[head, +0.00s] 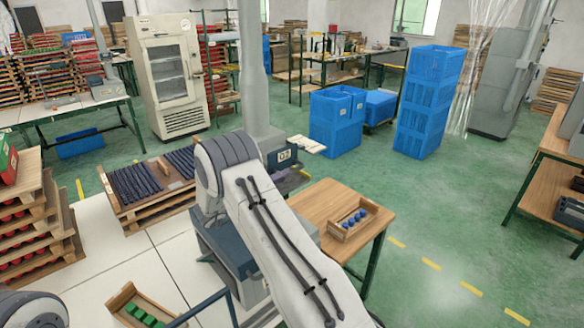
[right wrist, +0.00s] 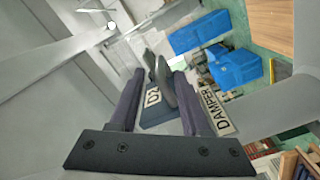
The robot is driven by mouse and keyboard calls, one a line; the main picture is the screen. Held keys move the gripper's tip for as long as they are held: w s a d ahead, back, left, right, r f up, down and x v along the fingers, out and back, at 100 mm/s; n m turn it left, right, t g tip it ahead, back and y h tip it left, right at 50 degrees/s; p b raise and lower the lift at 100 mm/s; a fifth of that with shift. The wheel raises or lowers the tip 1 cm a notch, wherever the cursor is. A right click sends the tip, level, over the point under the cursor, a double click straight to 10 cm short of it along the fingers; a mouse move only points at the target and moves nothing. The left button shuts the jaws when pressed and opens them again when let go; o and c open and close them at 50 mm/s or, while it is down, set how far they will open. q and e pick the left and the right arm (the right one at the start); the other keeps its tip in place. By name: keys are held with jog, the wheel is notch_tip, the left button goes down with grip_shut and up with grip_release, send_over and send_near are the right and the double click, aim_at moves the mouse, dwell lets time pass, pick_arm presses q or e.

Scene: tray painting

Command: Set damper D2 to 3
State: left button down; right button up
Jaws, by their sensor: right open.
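In the right wrist view, my right gripper (right wrist: 158,73) is open, with its two dark purple fingers apart. A dark grey rounded lever (right wrist: 162,82) shows between the fingers; I cannot tell whether they touch it. Behind it is a dark blue block with a small white label (right wrist: 152,97) that seems to read D2. A pale plate (right wrist: 220,112) reading DAMPER is beside the right finger. In the head view, a labelled dark block (head: 284,156) stands at the foot of the grey duct (head: 252,75), but my right arm hides much there. The lever's setting cannot be read. My left gripper is out of view.
A wooden table (head: 325,200) with a small tray (head: 361,217) of blue items stands right of my arm. Blue crates (head: 337,122) are behind. A pallet (head: 155,187) of dark rods is at left. Green floor lies open at right.

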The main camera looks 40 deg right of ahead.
aim_at(303, 167)
jog(key=d, duration=0.2)
jog(key=d+p, duration=0.1)
jog(key=d, duration=0.1)
jog(key=shift+w+d+r, duration=0.1)
jog(key=shift+w+r, duration=0.05)
jog(key=shift+d+p, duration=0.4)
jog(key=shift+d, duration=0.1)
